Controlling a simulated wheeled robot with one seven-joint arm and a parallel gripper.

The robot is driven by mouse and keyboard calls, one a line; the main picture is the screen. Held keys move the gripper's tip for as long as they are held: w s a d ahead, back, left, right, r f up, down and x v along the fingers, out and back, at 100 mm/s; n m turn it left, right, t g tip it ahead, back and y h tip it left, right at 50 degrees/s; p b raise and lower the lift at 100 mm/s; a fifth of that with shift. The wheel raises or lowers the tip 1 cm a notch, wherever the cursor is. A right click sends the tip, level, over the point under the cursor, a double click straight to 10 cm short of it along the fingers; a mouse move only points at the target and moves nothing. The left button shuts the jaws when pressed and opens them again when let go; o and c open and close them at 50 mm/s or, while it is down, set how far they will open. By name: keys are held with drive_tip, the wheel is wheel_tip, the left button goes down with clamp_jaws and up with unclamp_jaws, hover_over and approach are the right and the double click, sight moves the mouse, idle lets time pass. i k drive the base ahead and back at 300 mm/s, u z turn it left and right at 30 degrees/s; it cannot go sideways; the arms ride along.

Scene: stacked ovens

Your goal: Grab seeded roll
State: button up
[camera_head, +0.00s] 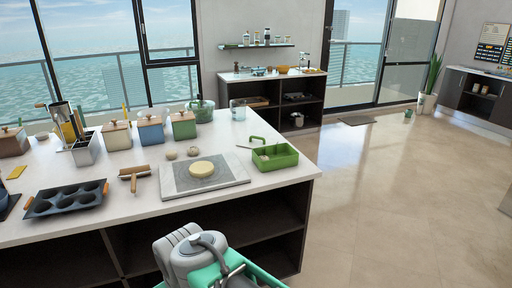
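I cannot make out for certain which item is the seeded roll. Two small beige round pieces, a left one (171,155) and a right one (193,151), lie on the white counter (268,184) behind the board. A flat pale round of dough (202,168) sits on the grey-and-white board (232,173). A green tray (289,158) to the right holds small pale items too small to identify. Grey and teal parts of my arm show at the bottom centre, in front of the counter. No gripper fingers are visible.
A muffin tin (66,199), a rolling tool (133,175) and several lidded canisters (150,131) stand on the counter. A back shelf unit (268,93) carries a small brown item (283,69). The floor (400,190) to the right is clear.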

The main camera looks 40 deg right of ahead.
sight(192, 151)
drive_tip(key=z, duration=0.2)
drive_tip(key=i, duration=1.5)
